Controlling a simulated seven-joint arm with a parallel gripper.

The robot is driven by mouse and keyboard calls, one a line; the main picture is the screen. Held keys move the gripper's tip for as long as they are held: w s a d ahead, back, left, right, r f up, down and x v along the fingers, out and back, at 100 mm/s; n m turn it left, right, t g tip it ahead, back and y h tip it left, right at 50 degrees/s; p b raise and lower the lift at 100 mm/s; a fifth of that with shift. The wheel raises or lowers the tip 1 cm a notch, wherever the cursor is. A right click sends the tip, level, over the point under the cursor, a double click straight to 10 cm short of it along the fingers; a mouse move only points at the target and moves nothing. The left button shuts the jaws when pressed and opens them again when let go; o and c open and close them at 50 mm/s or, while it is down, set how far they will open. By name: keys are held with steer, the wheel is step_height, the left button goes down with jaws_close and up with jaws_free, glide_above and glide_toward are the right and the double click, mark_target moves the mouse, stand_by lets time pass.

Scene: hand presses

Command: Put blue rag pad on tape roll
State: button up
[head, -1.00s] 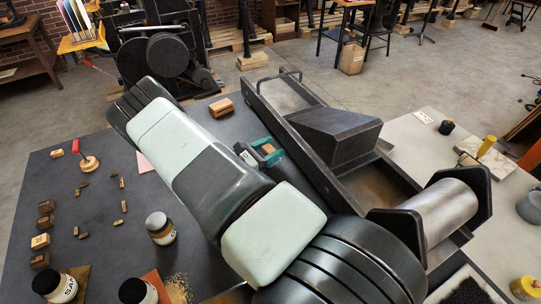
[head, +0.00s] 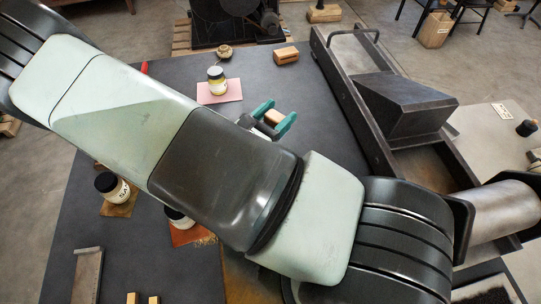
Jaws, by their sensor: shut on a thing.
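My gripper (head: 268,117) shows teal fingers beside my pale green arm, above the dark table, pointing up and right. A small tan-brown thing (head: 273,117) shows between the fingers and the gripper is shut on it. It is mostly hidden, and I cannot tell whether it is the rag pad. No blue pad shows elsewhere. A small round tan thing (head: 224,51) lies at the table's far edge; it may be the tape roll, but it is too small to be sure. My arm hides much of the table's left and middle.
A yellow-labelled jar (head: 216,83) stands on a pink card (head: 219,95). A wooden block (head: 286,55) lies near the far edge. The press bed (head: 350,95) with a dark wedge-shaped block (head: 404,105) is at right. Dark table between the gripper and block is clear.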

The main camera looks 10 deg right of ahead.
steer(key=shift+s+a+r+n+t+y, duration=0.2)
steer(key=shift+s+a+n+t, duration=0.05)
steer(key=shift+s+a, duration=0.2)
steer(key=shift+s+a+r+n+t+y, duration=0.15)
steer(key=shift+s+a+n+t+y, duration=0.1)
steer(key=shift+s+a, duration=0.15)
steer(key=f, duration=0.5)
steer(key=shift+s, duration=0.2)
steer(key=shift+a+f, duration=0.1)
steer(key=shift+f, duration=2.35)
steer(key=o, duration=1)
steer(key=shift+f, duration=0.1)
steer(key=shift+o, duration=0.2)
